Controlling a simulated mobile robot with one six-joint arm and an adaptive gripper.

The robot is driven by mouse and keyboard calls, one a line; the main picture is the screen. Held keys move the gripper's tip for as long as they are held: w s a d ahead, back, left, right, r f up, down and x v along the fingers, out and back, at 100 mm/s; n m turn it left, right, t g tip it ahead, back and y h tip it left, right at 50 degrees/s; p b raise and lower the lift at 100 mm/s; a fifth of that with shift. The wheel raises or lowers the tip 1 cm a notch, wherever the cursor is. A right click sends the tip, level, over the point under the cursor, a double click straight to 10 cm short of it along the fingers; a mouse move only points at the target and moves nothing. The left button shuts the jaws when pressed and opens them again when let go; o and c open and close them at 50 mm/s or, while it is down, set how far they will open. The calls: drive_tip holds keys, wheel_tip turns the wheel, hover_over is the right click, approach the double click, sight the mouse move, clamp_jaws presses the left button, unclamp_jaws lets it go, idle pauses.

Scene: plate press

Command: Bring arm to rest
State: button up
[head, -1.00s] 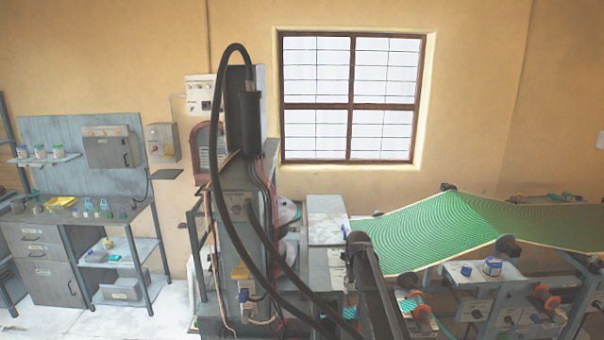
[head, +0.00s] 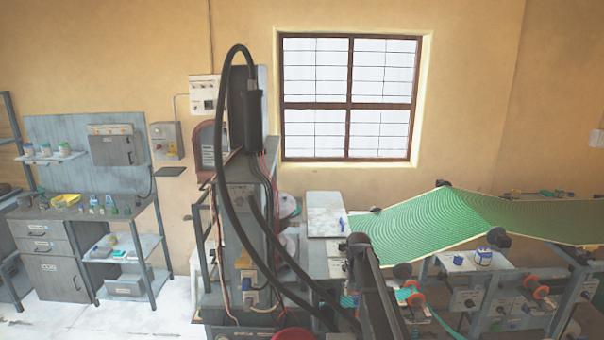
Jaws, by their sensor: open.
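My gripper is not in view. A dark bar with a round joint at its top rises from the bottom edge of the head view, right of the middle; I cannot tell if it is part of my arm. The press line with its green patterned sheet (head: 430,225) stands behind it and to its right. A tall grey cabinet (head: 240,205) with thick black hoses stands in the middle.
A workbench (head: 95,208) with jars and small bottles stands at the left wall, beside open shelves. A white-blue tin (head: 483,257) sits on the press frame. A barred window (head: 350,97) is behind. Bare pale floor (head: 90,318) shows at lower left.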

drive_tip(key=s+f+b, duration=0.3)
drive_tip(key=s, duration=1.1)
drive_tip(key=s+f+b, duration=0.4)
drive_tip(key=s, duration=1)
drive_tip(key=shift+f, duration=0.25)
